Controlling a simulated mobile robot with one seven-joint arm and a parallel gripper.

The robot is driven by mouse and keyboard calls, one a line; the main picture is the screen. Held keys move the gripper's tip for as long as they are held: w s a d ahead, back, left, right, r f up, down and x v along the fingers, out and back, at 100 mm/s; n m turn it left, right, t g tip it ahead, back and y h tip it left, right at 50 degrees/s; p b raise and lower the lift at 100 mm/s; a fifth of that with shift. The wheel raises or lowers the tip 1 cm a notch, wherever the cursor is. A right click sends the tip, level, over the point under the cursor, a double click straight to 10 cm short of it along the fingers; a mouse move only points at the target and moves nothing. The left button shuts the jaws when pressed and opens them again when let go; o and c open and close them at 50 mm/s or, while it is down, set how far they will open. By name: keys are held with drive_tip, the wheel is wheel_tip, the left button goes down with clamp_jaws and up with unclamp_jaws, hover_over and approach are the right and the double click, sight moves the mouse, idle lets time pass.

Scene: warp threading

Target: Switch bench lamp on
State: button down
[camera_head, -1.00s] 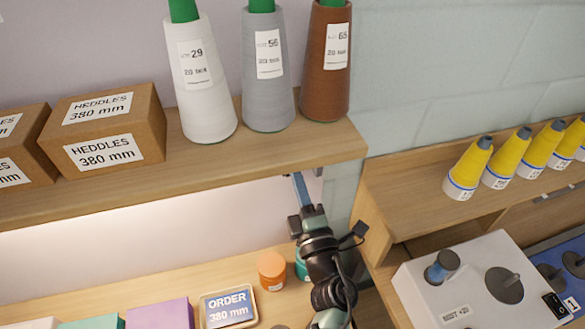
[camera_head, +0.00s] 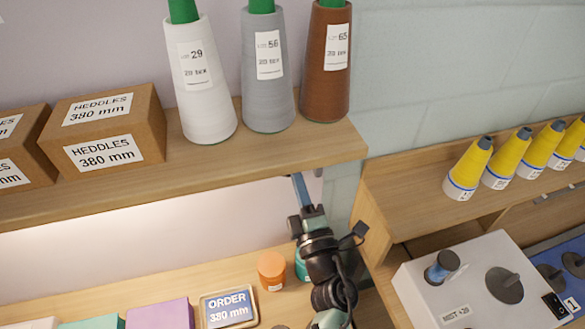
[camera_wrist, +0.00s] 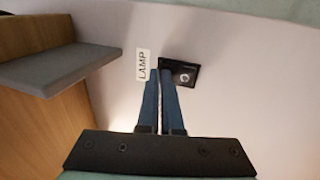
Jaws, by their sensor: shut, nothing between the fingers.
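The lamp switch (camera_wrist: 184,75) is a small black plate with a round silver knob on a pale wall, seen in the wrist view. A white label reading LAMP (camera_wrist: 143,65) is beside it. My gripper (camera_wrist: 160,73) is shut and empty, with its blue fingertips at the left edge of the switch plate; I cannot tell whether they touch it. In the head view my gripper (camera_head: 299,176) reaches up under the front of the wooden shelf (camera_head: 250,163). The switch is hidden there. The wall under the shelf (camera_head: 150,225) looks brightly lit.
Three thread cones (camera_head: 268,95) and heddle boxes (camera_head: 104,130) stand on the shelf above my gripper. An orange jar (camera_head: 271,270) and an order sign (camera_head: 228,307) are on the bench below. A side shelf with yellow cones (camera_head: 467,168) and a white device (camera_head: 430,295) are at the right.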

drive_tip(key=s+d+p, duration=0.2)
drive_tip(key=s+p, duration=0.1)
drive_tip(key=s, duration=0.3)
drive_tip(key=shift+s, duration=0.25)
drive_tip(key=shift+d+f, duration=0.1)
drive_tip(key=shift+f, duration=0.05)
idle(0.5)
